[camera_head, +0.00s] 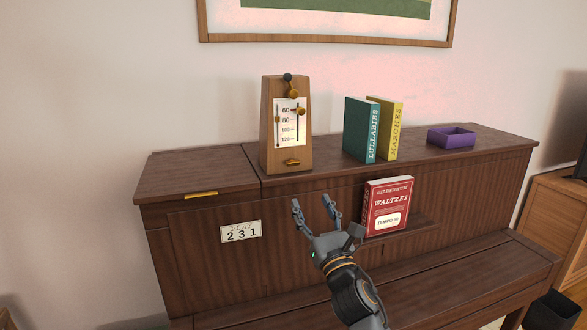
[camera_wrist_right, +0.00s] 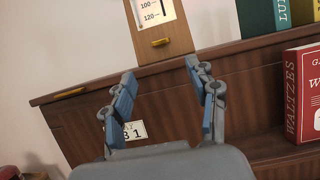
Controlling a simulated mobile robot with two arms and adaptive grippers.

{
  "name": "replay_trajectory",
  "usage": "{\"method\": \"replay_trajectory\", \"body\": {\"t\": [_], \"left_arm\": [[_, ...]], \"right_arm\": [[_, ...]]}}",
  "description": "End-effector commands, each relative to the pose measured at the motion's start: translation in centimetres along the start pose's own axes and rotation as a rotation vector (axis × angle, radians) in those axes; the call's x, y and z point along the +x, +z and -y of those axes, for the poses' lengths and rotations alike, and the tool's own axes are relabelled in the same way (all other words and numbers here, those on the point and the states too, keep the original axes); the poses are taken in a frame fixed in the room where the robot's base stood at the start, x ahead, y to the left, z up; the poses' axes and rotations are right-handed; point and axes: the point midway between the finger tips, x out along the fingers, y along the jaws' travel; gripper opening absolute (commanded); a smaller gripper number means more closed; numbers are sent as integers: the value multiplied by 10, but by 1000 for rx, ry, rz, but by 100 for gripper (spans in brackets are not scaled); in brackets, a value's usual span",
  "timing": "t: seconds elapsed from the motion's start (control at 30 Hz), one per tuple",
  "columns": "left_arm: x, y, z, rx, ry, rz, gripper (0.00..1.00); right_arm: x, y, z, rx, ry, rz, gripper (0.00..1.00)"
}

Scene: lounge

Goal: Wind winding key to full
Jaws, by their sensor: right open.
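A wooden metronome (camera_head: 270,140) stands upright on top of the piano, with a white scale on its front. A small brass piece (camera_head: 292,162), perhaps the winding key, sits low on its front; it also shows in the right wrist view (camera_wrist_right: 160,42). Brass pieces and a dark knob show near the top and along the scale. My right gripper (camera_head: 312,202) is open and empty, in front of the piano and below the metronome. In the right wrist view its fingers (camera_wrist_right: 160,72) are spread, with the brass piece beyond them. My left gripper is out of view.
A green book (camera_head: 361,130) and a yellow book (camera_head: 391,128) stand right of the metronome, with a purple tray (camera_head: 451,138) farther right. A red book (camera_head: 388,207) leans on the piano's front ledge. A number plate (camera_head: 241,231) reads 231. The piano top (camera_head: 205,172) left is clear.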

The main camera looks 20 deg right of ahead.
Motion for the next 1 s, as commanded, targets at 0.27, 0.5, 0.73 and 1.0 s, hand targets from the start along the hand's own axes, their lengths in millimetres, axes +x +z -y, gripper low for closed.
{"method": "replay_trajectory", "body": {"t": [0.27, 0.5, 0.73, 1.0], "left_arm": [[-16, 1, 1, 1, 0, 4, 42], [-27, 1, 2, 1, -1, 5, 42], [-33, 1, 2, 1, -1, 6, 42], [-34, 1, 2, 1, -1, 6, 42]], "right_arm": [[49, 3, 0, 8, -3, -1, 58], [93, 2, 0, 10, -3, -2, 58], [122, 0, 1, 9, -3, -3, 58], [132, -1, 0, 8, -2, -4, 58]]}}
